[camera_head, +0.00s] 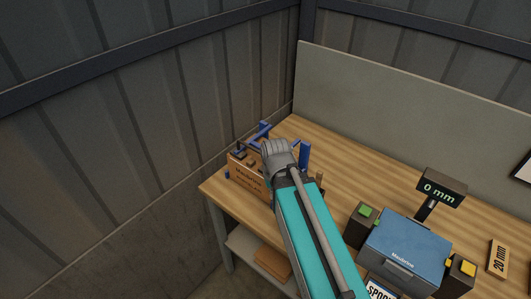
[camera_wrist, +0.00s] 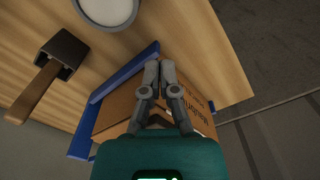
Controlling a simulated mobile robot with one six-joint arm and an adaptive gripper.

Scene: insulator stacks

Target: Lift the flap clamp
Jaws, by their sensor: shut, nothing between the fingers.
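A brown cardboard box (camera_head: 246,176) stands at the left end of the wooden bench, with blue bars around it. I take these bars to be the flap clamp (camera_head: 263,130); one blue upright (camera_head: 304,154) stands at its right. In the wrist view a long blue bar (camera_wrist: 122,73) runs along one side of the box (camera_wrist: 112,112). My gripper (camera_wrist: 159,68) is shut and empty, its fingertips over the box, close to the end of that bar. I cannot tell whether they touch it. In the head view my wrist hides the fingertips and part of the clamp.
A mallet-like tool (camera_wrist: 62,52) and a white round thing (camera_wrist: 105,10) lie near the box in the wrist view. A blue machine (camera_head: 405,250) with a "0 mm" display (camera_head: 441,188) stands right on the bench (camera_head: 350,155). Walls close in the corner behind.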

